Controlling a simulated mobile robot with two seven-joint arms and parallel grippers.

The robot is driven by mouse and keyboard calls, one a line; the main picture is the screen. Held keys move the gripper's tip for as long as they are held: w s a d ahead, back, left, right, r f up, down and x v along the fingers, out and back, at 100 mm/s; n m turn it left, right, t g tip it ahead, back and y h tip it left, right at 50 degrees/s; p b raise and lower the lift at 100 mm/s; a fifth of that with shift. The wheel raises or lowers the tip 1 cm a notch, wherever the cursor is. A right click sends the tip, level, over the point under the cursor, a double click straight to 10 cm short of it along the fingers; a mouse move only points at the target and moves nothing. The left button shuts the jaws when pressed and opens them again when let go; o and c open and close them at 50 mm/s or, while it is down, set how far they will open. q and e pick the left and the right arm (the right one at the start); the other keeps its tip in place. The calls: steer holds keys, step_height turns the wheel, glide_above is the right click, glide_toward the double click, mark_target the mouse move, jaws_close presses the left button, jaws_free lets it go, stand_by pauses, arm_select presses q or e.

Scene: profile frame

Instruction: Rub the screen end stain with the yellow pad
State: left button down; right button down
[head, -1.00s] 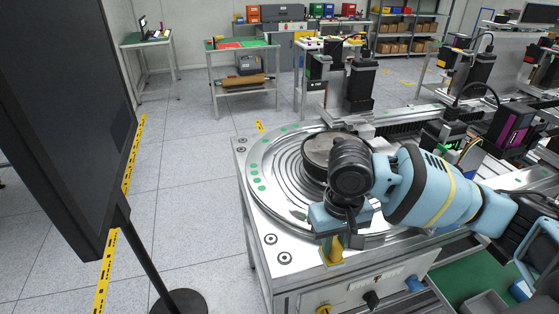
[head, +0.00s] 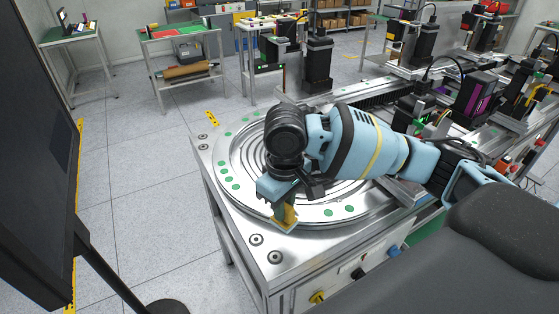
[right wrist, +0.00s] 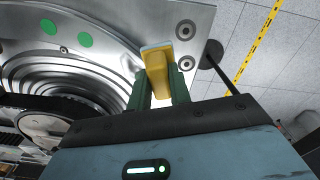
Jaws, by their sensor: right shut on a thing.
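The screen (head: 38,130) is a large dark panel at the left edge of the head view, on a thin black stand (head: 110,270). I see it at a slant and make out no stain on it. My right gripper (head: 285,205) is over the near part of the round metal turntable, to the right of the screen and apart from it. It is shut on the yellow pad (head: 287,216). In the right wrist view the pad (right wrist: 157,62) sticks out between the green fingers, with its wider end outward. My left gripper is not in view.
The metal table (head: 235,225) with the turntable (head: 345,212) lies under my right arm. Machines and a rail (head: 350,103) stand behind and to the right. Open floor (head: 135,200) lies between table and screen. The stand's round base (head: 168,307) is at the bottom.

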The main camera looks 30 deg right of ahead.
steer(key=w+d+r+n, duration=0.1)
steer(key=w+n, duration=0.3)
steer(key=n, duration=0.5)
steer(key=w+d+r+n, duration=0.2)
steer(key=w+r+n, duration=0.1)
steer(key=n, duration=0.7)
steer(key=shift+w+r, duration=0.35)
steer(key=shift+r, duration=0.25)
steer(key=shift+d+f, duration=0.1)
